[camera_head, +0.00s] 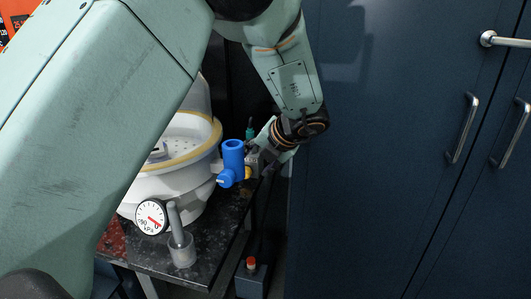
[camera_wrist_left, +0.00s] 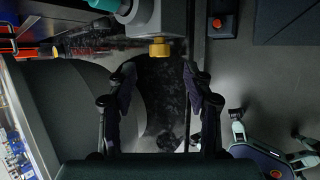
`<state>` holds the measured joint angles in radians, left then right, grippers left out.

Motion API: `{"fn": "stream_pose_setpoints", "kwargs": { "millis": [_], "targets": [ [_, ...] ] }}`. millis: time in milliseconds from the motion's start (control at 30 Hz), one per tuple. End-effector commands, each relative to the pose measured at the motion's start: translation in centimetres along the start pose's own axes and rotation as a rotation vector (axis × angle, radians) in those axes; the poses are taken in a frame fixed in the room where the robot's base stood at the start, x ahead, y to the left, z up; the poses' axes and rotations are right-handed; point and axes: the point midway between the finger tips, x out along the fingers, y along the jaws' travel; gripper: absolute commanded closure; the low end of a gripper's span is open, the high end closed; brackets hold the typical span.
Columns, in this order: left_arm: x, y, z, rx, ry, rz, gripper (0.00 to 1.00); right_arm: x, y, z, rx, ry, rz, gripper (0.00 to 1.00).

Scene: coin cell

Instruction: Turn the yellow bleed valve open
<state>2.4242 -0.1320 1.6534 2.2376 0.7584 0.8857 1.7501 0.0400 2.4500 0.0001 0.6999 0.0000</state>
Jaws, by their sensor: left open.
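The yellow bleed valve (camera_head: 248,173) shows as a small patch beside a blue fitting (camera_head: 232,158), mostly hidden by my left gripper. In the left wrist view the yellow valve knob (camera_wrist_left: 160,48) sits at the end of a grey block (camera_wrist_left: 160,18). My left gripper (camera_head: 264,160) is at the right side of the valve in the head view. In the left wrist view the left gripper (camera_wrist_left: 160,78) is open, with its two dark fingers apart and nothing between them. The knob appears ahead of the gap, roughly centred. My right gripper is in neither view.
A white chamber (camera_head: 165,187) with a tan rim stands on a dark speckled bench (camera_head: 208,255). A round dial gauge (camera_head: 151,217) and a grey post (camera_head: 178,235) are at its front. A dark blue cabinet (camera_head: 400,160) fills the right. A box with a red button (camera_head: 251,264) is below.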

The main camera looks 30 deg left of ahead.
Motion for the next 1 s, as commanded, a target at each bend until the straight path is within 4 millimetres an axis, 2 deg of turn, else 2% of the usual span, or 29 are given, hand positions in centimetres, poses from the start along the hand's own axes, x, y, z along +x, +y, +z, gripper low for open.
{"fn": "stream_pose_setpoints", "kwargs": {
  "millis": [100,333,1000],
  "targets": [
    [-2.5,0.0,0.1,0.001,-0.003,0.003,0.49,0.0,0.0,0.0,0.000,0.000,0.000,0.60],
    [-5.1,0.0,0.0,0.001,0.000,0.001,0.49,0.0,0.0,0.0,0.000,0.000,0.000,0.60],
    [-5.5,0.0,0.0,0.001,0.002,0.000,0.49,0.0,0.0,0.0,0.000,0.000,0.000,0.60]
  ]
}}
